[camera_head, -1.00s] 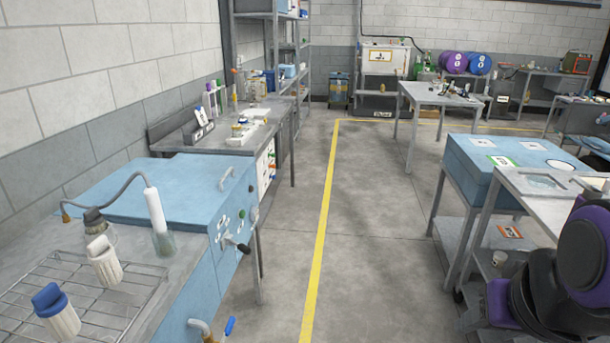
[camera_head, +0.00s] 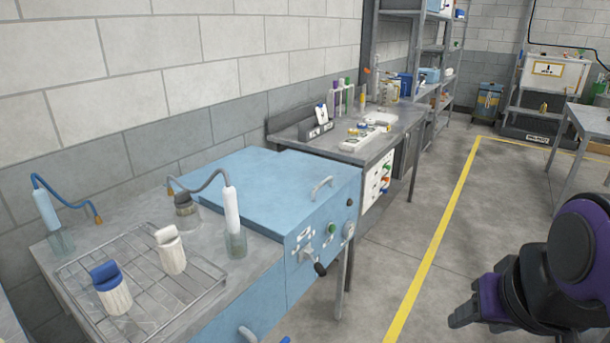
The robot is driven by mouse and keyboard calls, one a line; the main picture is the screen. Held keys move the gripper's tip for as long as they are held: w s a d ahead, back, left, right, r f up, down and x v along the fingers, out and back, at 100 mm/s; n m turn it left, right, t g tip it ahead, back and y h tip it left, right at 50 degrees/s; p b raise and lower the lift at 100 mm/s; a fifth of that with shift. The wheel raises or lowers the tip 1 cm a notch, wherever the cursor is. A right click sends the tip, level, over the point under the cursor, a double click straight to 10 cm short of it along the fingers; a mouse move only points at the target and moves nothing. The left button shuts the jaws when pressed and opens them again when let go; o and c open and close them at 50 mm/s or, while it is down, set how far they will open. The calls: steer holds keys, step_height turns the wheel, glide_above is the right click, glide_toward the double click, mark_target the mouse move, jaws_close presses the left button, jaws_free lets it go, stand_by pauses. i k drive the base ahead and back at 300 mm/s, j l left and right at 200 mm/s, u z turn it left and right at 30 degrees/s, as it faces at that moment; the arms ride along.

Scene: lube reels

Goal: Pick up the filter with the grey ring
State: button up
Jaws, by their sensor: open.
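Two pleated filters stand on a wire rack (camera_head: 205,312) on the left bench. One has a blue cap (camera_head: 111,290); the other has a white or pale cap (camera_head: 171,251). A filter-like piece with a dark grey top (camera_head: 186,208) stands behind the rack, partly hidden. I cannot tell for sure which one bears the grey ring. My folded purple and black arm is at the right edge. My gripper (camera_head: 468,314) seems to be its left end, open and empty, over the floor and far from the filters.
A blue box-shaped unit (camera_head: 265,190) with a side crank stands beside the rack. A second bench (camera_head: 350,150) lies beyond. The floor (camera_head: 400,270) between bench and arm is clear.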

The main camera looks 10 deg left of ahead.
mark_target(183, 203)
steer(key=i+l+u, duration=0.1)
steer(key=u, duration=0.3)
steer(key=i+l+u, duration=0.15)
steer(key=u, duration=0.3)
steer(key=i+l+u, duration=0.2)
steer(key=u, duration=0.2)
steer(key=i+l+u, duration=0.1)
steer(key=u, duration=0.35)
steer(key=l+u, duration=0.4)
steer(key=i+j, duration=0.05)
